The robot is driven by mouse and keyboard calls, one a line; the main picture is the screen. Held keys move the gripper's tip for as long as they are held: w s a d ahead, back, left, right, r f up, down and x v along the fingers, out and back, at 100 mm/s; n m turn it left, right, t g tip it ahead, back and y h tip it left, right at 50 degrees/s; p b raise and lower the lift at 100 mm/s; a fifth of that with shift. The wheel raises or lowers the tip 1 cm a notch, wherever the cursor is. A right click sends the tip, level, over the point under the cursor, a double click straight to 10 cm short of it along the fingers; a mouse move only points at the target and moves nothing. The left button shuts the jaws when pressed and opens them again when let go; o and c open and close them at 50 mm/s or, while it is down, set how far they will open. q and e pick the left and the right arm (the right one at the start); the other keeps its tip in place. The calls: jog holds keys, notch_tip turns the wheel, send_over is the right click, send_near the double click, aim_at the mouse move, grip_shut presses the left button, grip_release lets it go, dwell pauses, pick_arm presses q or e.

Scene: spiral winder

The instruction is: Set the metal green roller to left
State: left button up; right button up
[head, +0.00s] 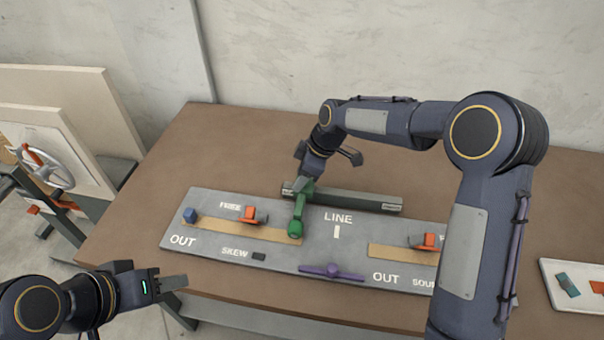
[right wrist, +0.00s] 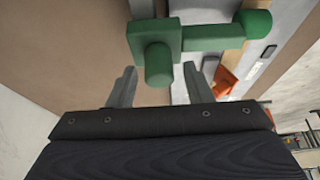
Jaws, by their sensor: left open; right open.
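The green roller (head: 297,228) stands on the grey panel (head: 338,258), left of the LINE mark, with its upper part by the dark green-grey bar (head: 350,198). My right gripper (head: 328,160) is just above and behind the roller's upper end, open and empty. In the right wrist view, the green roller (right wrist: 205,40) lies ahead of the fingers (right wrist: 160,85), with a stub end pointing between them. Contact cannot be told. My left gripper (head: 172,284) is open and empty at the table's front left edge, away from the panel.
A white tray (head: 590,305) lies at the right. A handwheel (head: 50,170) stands left of the table. The table's back left is clear.

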jog(key=v, duration=0.7)
jog(key=shift+r+b, duration=0.3)
jog(key=shift+r, duration=0.05)
jog(key=shift+d, duration=0.15)
